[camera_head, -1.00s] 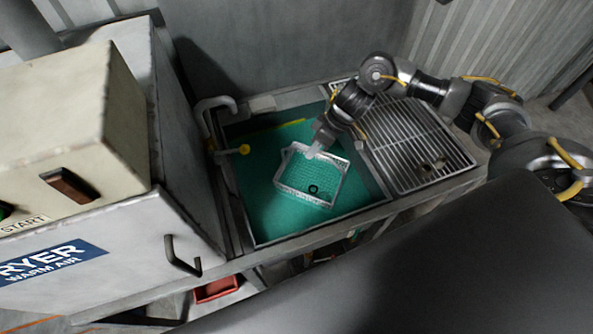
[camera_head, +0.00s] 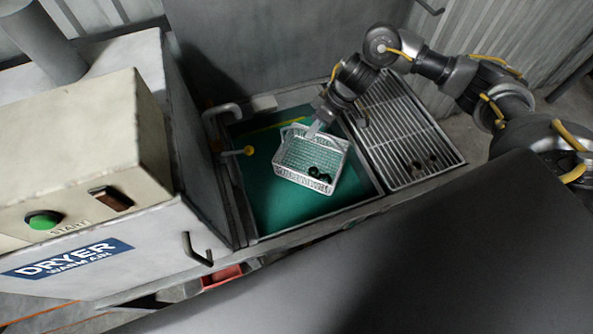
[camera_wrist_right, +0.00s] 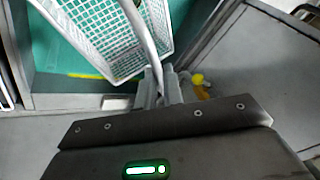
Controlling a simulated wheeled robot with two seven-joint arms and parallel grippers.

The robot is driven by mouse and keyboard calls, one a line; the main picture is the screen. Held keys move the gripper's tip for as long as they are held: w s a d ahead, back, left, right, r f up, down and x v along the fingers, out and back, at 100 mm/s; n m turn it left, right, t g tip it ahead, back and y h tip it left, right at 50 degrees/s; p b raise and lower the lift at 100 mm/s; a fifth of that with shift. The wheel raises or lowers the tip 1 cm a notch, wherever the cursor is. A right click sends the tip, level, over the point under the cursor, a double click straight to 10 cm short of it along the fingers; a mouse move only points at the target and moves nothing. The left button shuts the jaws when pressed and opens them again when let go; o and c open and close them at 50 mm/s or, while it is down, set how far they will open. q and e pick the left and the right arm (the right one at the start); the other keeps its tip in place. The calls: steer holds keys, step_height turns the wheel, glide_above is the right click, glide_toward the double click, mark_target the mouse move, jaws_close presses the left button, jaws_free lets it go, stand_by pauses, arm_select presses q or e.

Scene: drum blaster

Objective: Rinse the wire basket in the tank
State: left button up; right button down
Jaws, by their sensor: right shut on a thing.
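The white wire basket (camera_head: 301,180) hangs over the green liquid (camera_head: 270,212) of the tank, tilted a little, with its mesh walls in full view. Several small dark parts (camera_head: 319,175) lie in its near right corner. My right gripper (camera_head: 315,129) is shut on the basket's handle at the far side. In the right wrist view the fingers (camera_wrist_right: 160,88) close on the grey handle (camera_wrist_right: 141,40), with the basket (camera_wrist_right: 112,38) beyond. The tank's near rim (camera_head: 318,217) is clear of the basket. My left gripper is not in view.
A slatted drain rack (camera_head: 400,125) adjoins the tank on the right, with small dark bits on it. A grey pipe (camera_head: 222,110) and a yellow knob (camera_head: 248,150) stand at the tank's left edge. The dryer (camera_head: 150,235) with a green button (camera_head: 44,219) fills the left.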

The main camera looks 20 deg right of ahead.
step_height(320, 180, up, 7)
steer(key=shift+r, duration=0.2)
stand_by(0.4)
stand_by(1.2)
